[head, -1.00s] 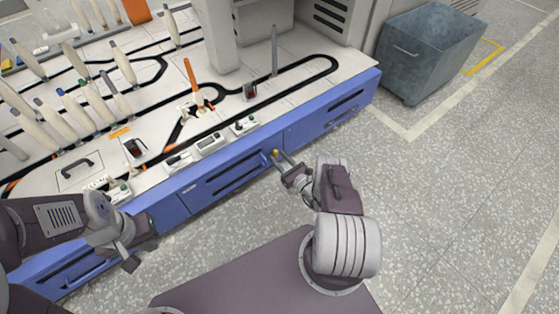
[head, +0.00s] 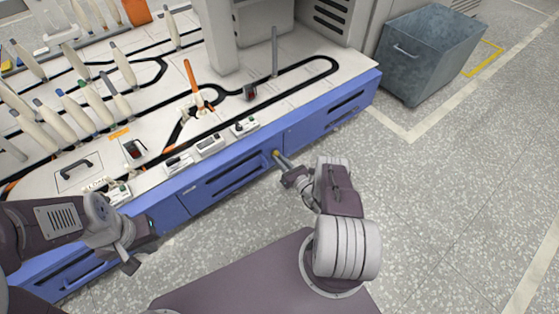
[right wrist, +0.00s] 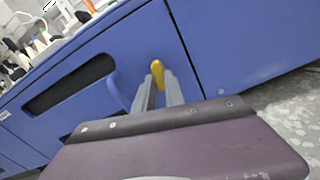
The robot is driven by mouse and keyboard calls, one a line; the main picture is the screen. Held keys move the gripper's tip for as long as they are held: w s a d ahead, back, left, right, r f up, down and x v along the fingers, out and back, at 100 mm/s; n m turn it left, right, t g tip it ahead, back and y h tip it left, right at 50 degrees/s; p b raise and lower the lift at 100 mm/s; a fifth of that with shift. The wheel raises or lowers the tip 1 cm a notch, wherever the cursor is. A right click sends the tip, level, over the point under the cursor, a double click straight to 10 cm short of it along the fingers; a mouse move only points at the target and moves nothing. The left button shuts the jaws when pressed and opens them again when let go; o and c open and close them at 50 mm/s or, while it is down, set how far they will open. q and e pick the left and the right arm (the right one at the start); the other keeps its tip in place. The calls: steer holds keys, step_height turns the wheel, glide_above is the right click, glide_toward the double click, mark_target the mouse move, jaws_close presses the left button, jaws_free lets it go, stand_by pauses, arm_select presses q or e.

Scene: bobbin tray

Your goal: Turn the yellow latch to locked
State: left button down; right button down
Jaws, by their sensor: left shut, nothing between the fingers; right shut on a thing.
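The yellow latch (right wrist: 157,69) is on the blue cabinet front, beside a blue drawer handle, in the right wrist view. It also shows as a small yellow spot (head: 275,153) in the head view. My right gripper (right wrist: 160,88) is shut on the latch, with the two grey fingers on either side of it; it also shows in the head view (head: 279,159). The lower part of the latch is partly hidden between the fingers. My left gripper (head: 140,264) is shut and empty, low at the left in front of the cabinet.
The blue cabinet (head: 225,180) carries a white worktop with black tracks, several bobbins and small devices. A blue handle (right wrist: 118,92) stands out just left of the latch. A grey metal bin (head: 432,55) stands at the upper right. The floor at right is clear.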

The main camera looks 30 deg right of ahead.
steer(key=shift+a+r+m+b, duration=0.15)
steer(key=shift+m+b, duration=0.55)
steer(key=shift+m, duration=3.05)
steer(key=shift+a+r+m+b, duration=0.1)
steer(key=shift+m+b, duration=0.55)
steer(key=shift+m, duration=3.1)
steer(key=c, duration=1.4)
jaws_free()
